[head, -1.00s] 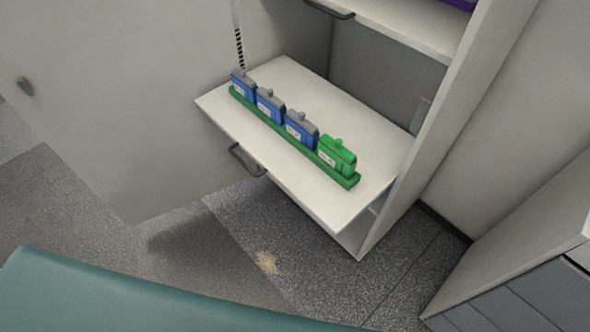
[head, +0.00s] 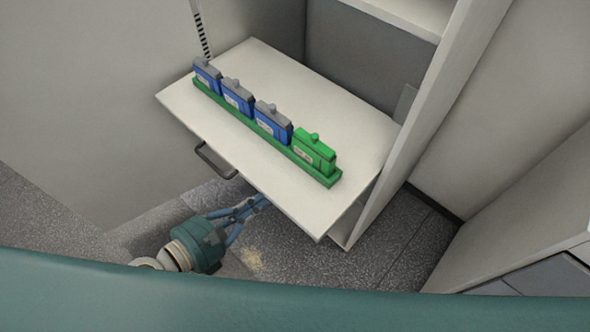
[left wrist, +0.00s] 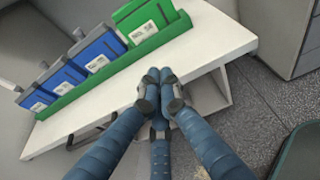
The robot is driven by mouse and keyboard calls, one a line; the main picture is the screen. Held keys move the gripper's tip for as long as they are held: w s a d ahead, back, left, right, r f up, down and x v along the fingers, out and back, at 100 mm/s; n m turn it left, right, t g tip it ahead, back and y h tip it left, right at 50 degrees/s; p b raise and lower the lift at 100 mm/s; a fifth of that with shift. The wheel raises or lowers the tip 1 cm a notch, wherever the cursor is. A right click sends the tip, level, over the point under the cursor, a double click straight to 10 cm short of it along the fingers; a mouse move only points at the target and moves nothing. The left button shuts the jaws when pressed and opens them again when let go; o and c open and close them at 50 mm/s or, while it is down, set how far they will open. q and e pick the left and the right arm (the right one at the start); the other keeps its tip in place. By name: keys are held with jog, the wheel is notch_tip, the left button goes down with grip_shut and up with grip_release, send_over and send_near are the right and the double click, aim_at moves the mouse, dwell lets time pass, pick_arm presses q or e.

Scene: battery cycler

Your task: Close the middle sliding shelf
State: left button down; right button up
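The sliding shelf (head: 335,105), a white board, is pulled out from the cabinet in the head view. Its dark handle (head: 214,162) is on the front edge at left. A green rack (head: 265,136) with blue batteries (head: 238,97) and one green battery (head: 314,150) stands on it. My left gripper (head: 262,200) is low in front of the shelf, right of the handle, its tips by the front edge. In the left wrist view its blue fingers (left wrist: 159,78) come together at the tips with nothing seen between them, over the shelf board (left wrist: 205,42). My right gripper is out of view.
Another white shelf (head: 408,12) is above. The cabinet's side wall (head: 405,135) stands to the right. A white cabinet door or panel (head: 90,110) is at left. Grey floor (head: 385,240) is open below and in front of the shelf.

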aim_at(304, 168)
pick_arm(q)
jog(key=p+x, duration=0.1)
jog(key=x, duration=0.4)
jog(key=shift+r, duration=0.15)
jog(key=x, duration=0.5)
jog(key=p+x, duration=0.1)
jog(key=x, duration=0.2)
jog(key=shift+w+d+r, duration=0.15)
jog(key=shift+w+r, duration=0.05)
jog(key=shift+r, duration=0.05)
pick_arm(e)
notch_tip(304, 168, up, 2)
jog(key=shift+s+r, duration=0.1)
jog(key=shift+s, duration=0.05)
pick_arm(q)
jog(key=shift+w+d, duration=0.1)
